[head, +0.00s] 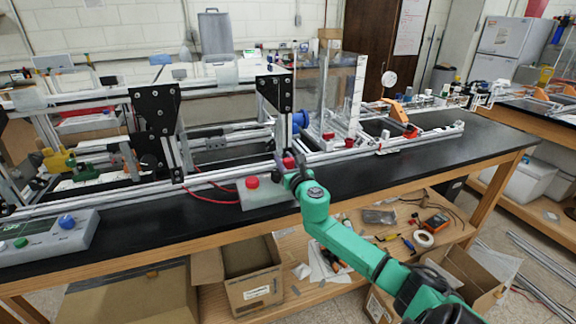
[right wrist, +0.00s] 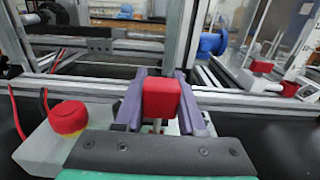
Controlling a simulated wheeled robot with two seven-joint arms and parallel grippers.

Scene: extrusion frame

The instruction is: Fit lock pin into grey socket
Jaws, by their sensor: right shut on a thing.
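My right gripper (head: 287,164) is at the front rail of the extrusion frame, at the end of my green arm. In the right wrist view its two purple fingers (right wrist: 160,88) are shut on the lock pin (right wrist: 162,99), which has a red block head and a thin metal shank below. The red head (head: 289,161) also shows small in the head view, between the fingers. The shank's lower end is hidden behind the gripper's dark front plate. I cannot make out the grey socket for certain. My left gripper is not in view.
A grey box with a red button (head: 252,182) stands just left of my right gripper, with red cables. The aluminium front rail (head: 225,174) runs close beyond the fingers. A blue spool (head: 300,121) and other red-headed parts (right wrist: 262,66) lie behind. The black bench front is clear to the right.

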